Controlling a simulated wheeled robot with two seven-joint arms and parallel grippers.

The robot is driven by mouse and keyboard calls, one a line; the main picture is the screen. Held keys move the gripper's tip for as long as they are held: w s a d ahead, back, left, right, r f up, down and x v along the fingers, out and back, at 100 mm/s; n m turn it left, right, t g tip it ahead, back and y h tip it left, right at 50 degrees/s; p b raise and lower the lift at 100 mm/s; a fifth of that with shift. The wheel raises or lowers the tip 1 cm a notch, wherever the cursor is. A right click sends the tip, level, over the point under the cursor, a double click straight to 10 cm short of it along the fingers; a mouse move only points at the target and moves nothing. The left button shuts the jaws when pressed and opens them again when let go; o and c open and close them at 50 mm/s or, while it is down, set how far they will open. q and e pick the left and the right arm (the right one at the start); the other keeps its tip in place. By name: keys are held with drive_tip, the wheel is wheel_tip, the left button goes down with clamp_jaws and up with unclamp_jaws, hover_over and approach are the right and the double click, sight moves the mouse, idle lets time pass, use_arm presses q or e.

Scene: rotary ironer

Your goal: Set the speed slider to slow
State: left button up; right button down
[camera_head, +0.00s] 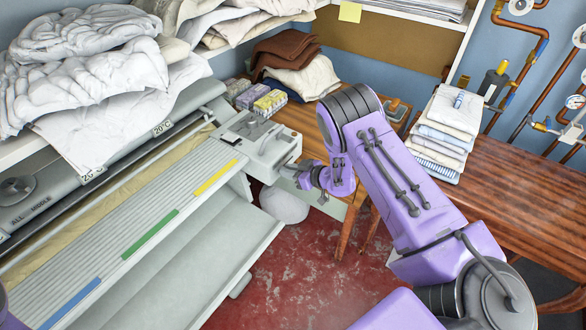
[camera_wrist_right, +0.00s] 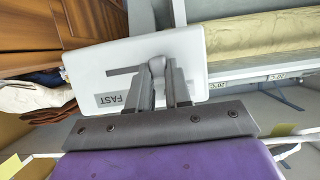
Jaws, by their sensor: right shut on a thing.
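The control panel (camera_wrist_right: 84,82) is the pale end face of the ironer's end housing (camera_head: 258,142). In the right wrist view it carries an upside-down FAST label (camera_wrist_right: 111,99) at left and a dark slot (camera_wrist_right: 124,70). The grey slider knob (camera_wrist_right: 157,66) sits to the right of the visible slot, away from FAST. My right gripper (camera_wrist_right: 165,72) is shut on this knob; in the head view it reaches the housing's right end (camera_head: 296,174). No SLOW label shows; fingers hide part of the panel. My left gripper is not in view.
The ironer's slatted feed board (camera_head: 120,235) bears blue, green and yellow strips. White linen (camera_head: 85,70) is heaped on the shelf above. A folded stack (camera_head: 440,135) lies on the wooden table (camera_head: 520,190) at right. Red floor (camera_head: 300,270) is clear below my right arm.

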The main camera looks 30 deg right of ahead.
drive_tip(key=c, duration=1.2)
unclamp_jaws()
drive_tip(key=shift+a, duration=0.2)
drive_tip(key=shift+o, duration=0.8)
drive_tip(key=shift+a, duration=0.1)
drive_tip(key=b+v, duration=0.2)
drive_tip(key=v, duration=0.8)
drive_tip(key=shift+s+r, duration=0.15)
drive_tip(key=shift+s, duration=0.05)
drive_tip(key=shift+d, duration=0.25)
